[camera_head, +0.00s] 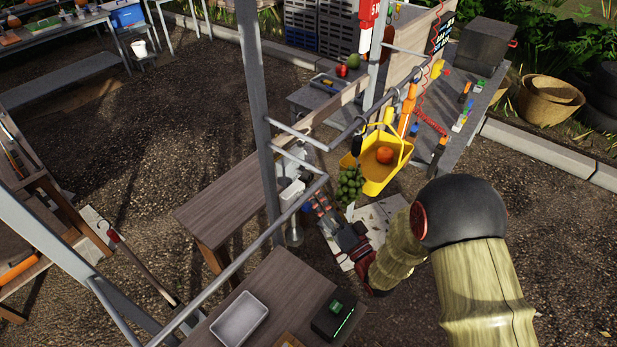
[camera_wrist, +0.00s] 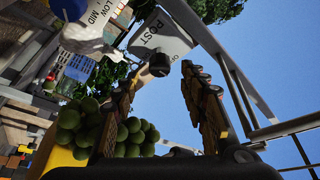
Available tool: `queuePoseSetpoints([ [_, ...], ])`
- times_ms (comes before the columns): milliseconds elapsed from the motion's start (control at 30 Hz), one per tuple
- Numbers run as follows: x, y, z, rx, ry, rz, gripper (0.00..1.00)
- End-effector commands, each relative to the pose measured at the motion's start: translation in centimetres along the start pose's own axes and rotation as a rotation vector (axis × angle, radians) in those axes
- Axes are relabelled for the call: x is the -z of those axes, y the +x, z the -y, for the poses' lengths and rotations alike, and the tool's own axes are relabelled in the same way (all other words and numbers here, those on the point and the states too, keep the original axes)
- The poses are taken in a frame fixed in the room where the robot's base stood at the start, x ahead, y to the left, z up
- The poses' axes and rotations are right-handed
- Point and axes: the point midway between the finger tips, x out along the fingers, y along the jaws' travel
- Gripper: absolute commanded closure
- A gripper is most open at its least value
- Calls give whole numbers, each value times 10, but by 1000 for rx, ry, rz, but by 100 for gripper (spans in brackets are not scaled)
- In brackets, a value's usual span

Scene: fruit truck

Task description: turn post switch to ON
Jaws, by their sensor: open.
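The post switch is a grey box (camera_wrist: 168,35) marked POST, with a dark round knob (camera_wrist: 159,64) on its lower face, in the wrist view. Lettering beside the knob is partly cut off, so I cannot tell its setting. My gripper (camera_wrist: 160,78) is open, with one finger on each side below the knob. The knob appears between or just beyond the fingertips; I see no clear contact. In the head view my gripper (camera_head: 317,204) reaches toward the pale boxes on the metal frame, and the knob cannot be made out there.
Another box marked LOW and MID (camera_wrist: 100,22) is close on the left. Green fruit (camera_wrist: 80,125) hangs beside my left finger. In the head view a yellow scoop (camera_head: 397,172) holds an orange fruit (camera_head: 384,155). A metal post (camera_head: 256,110) and rails stand nearby.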

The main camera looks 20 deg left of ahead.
Motion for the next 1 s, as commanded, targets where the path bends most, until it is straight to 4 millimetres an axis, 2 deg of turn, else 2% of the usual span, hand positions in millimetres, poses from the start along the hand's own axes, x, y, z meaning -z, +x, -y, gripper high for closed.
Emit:
queuePoseSetpoints([
  [200,-1,34,0,1,0,2,57],
  [400,-1,57,-1,-1,-2,2,57],
  [767,0,64,0,-2,-2,1,57],
  [1000,0,63,0,-2,-2,1,70],
])
